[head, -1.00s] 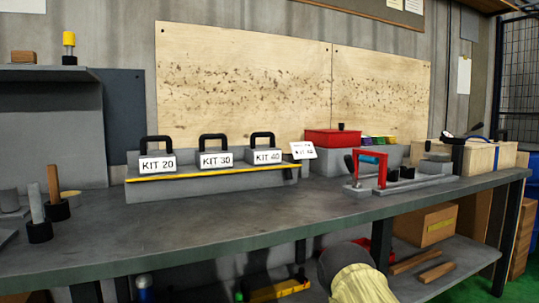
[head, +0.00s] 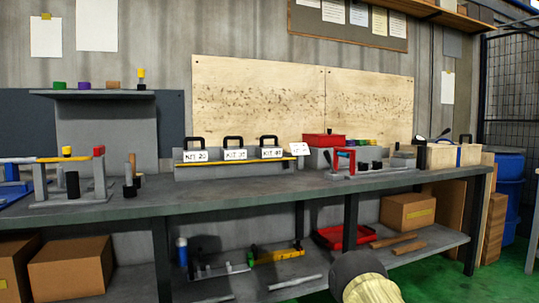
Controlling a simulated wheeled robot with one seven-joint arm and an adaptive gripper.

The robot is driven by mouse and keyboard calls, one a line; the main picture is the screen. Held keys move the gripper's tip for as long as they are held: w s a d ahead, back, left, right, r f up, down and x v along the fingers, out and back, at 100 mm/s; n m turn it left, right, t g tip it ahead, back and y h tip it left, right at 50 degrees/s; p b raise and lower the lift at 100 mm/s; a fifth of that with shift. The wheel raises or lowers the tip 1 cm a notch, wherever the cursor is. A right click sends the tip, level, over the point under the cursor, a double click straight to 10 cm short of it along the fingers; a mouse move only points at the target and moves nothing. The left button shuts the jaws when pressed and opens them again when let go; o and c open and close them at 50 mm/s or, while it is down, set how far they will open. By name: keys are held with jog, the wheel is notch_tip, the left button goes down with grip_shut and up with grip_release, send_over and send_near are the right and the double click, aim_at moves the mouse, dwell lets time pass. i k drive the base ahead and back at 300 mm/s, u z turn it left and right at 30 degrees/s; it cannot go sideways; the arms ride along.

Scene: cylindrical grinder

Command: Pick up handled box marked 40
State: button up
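The handled box marked KIT 40 (head: 271,154) is a small grey box with a black arched handle and a white label. It sits upright at the right end of a row of three on a grey rack (head: 218,171) with a yellow front strip. The KIT 30 box (head: 235,155) is in the middle, and the KIT 20 box (head: 196,156) is at the left. The labels look blurred in the current view. A dark and pale yellow part of my arm shows at the bottom, well in front of the bench. My gripper is not visible.
The rack stands at the back of a long grey workbench (head: 232,198). A small tilted sign (head: 299,148) and a red box (head: 323,140) are right of it. A red-handled fixture (head: 345,162) stands farther right. The bench top in front of the rack is clear.

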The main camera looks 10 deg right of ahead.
aim_at(262, 153)
jog(key=z, duration=0.95)
jog(key=i, duration=1.7)
jog(key=z, duration=1.55)
jog(key=i, duration=0.35)
jog(key=u, duration=3.85)
jog(key=k, duration=0.25)
jog(key=z, duration=0.6)
